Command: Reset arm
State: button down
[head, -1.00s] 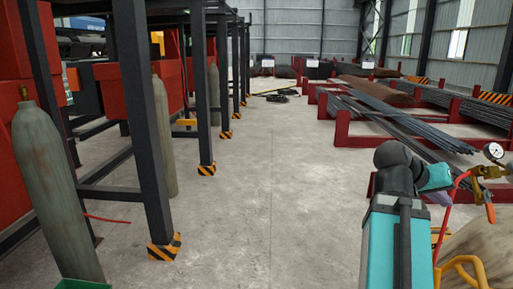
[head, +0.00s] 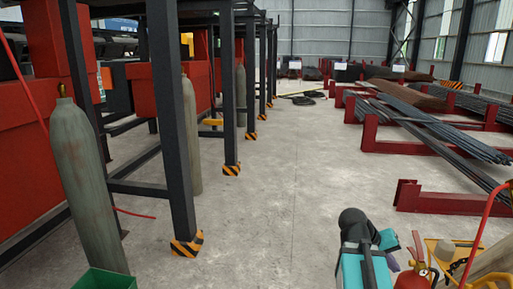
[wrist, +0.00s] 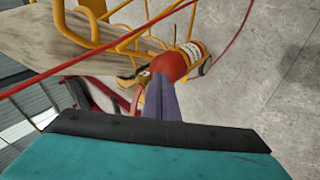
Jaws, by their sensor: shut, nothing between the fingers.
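My gripper (wrist: 163,98) shows in the wrist view as purple fingers closed together, with nothing between them. Behind the fingertips in that view is a red fire extinguisher (wrist: 170,66); I cannot tell how far apart they are. My arm is folded low at the bottom right of the head view, and its fingers are not clear there. The fire extinguisher also shows in the head view (head: 412,277), just right of my arm.
A yellow cart (wrist: 100,12) with red hoses stands close to my arm. Grey gas cylinders (head: 90,185) and dark steel posts (head: 172,130) line the left. Red racks (head: 440,203) with rebar (head: 440,130) line the right. The concrete aisle (head: 285,180) between is clear.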

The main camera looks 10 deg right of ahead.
jog(key=s+a+f+n+g+y, duration=0.1)
jog(key=a+f, duration=0.4)
jog(key=f, duration=0.4)
jog(key=s+a+f+n+y, duration=0.1)
jog(key=a+f+n, duration=0.1)
jog(key=a+f, duration=0.55)
jog(key=s+a+f+n+g+y, duration=0.1)
jog(key=a+f, duration=0.2)
jog(key=f, duration=0.7)
jog(key=s+a+f+n+g+y, duration=0.1)
jog(key=s+a+f+g+y, duration=0.2)
jog(key=s+a+f, duration=1.6)
notch_tip(320, 180, down, 4)
jog(key=shift+s+a+r+y, duration=0.25)
jog(key=shift+s+y, duration=0.15)
jog(key=shift+y, duration=0.8)
jog(key=shift+d, duration=0.1)
